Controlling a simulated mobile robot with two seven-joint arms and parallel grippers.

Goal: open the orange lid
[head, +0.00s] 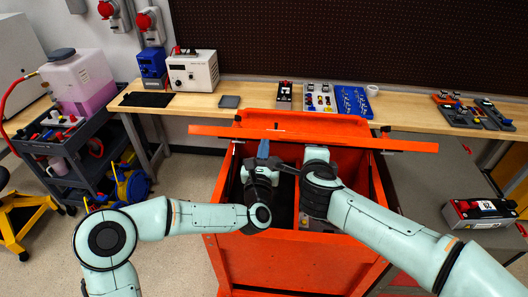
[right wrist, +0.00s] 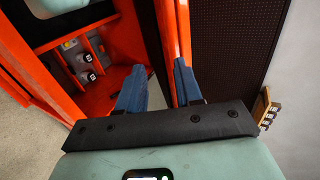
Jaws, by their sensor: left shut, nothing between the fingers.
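The orange lid (head: 220,131) is raised at the back of the orange chest, seen nearly edge-on in the head view. The chest (head: 290,262) is open below it, and its dark inside shows. My left gripper (head: 263,149) is over the left part of the opening, its blue fingers shut and empty, tips close under the lid's edge. My right gripper's fingertips are hidden by the lid in the head view. In the right wrist view, the right gripper (right wrist: 158,85) has its blue fingers apart, near orange edges; I cannot tell whether they touch.
A wooden bench (head: 230,88) with several trays and devices runs behind the chest. A dark cart (head: 75,165) stands at the left, a yellow stand (head: 20,218) beside it. A red-and-black device (head: 480,211) lies on a grey surface at the right. Floor is clear left of the chest.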

